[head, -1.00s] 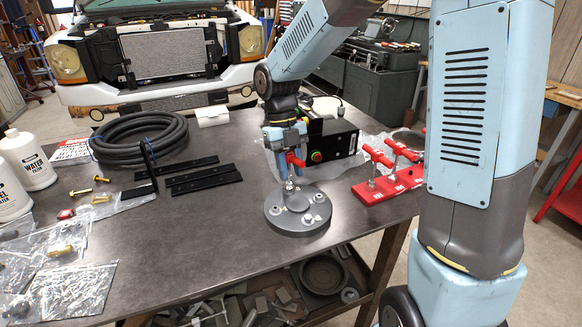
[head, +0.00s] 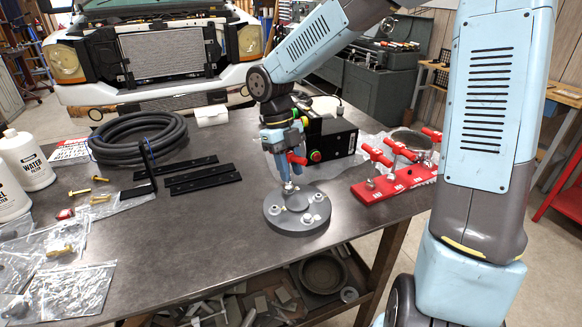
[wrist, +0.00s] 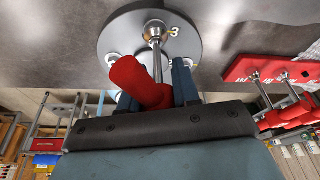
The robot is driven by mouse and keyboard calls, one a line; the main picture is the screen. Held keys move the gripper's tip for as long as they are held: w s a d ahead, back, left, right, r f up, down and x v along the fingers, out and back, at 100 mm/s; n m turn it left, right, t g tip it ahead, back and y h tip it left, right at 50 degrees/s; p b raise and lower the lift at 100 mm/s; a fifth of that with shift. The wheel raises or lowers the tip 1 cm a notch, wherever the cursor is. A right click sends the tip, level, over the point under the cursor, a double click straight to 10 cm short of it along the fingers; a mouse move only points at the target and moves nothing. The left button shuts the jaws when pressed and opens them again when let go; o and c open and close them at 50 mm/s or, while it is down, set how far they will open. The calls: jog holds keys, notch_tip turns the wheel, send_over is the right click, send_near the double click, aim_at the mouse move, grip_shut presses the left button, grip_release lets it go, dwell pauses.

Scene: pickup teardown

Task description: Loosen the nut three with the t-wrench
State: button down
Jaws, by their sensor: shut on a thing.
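My gripper (head: 287,163) is shut on the red handle of a t-wrench (head: 297,158). The wrench also shows in the wrist view (wrist: 140,82), its steel shaft running to a nut at the rim of the round grey plate (head: 285,221). The shaft stands nearly upright at the plate's far edge in the head view. The socket end appears to be on that nut. Other nuts sit on the plate, such as one at the right (head: 318,197) and one at the front (head: 307,219).
A red rack (head: 395,187) with more red-handled t-wrenches stands to the right. A black box (head: 332,140) is behind the gripper. Black bars (head: 205,180), a hose coil (head: 138,138) and bags of hardware (head: 70,290) lie left. The tabletop left of the plate is clear.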

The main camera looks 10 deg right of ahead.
jog(key=shift+s+d+f+n, duration=0.1)
jog(key=shift+f+n, duration=0.1)
jog(key=shift+n, duration=0.4)
jog(key=shift+n+t+h, duration=0.4)
jog(key=shift+n+h, duration=0.1)
jog(key=shift+n, duration=1)
jog(key=shift+f+n+t, duration=0.1)
jog(key=shift+n+t, duration=0.3)
jog(key=shift+n, duration=1)
jog(key=shift+w+d+n+t, duration=0.1)
jog(key=shift+w+n+t, duration=0.15)
jog(key=shift+n, duration=0.45)
jog(key=shift+m, duration=0.3)
jog(key=shift+w+r, duration=0.1)
jog(key=shift+r, duration=1.1)
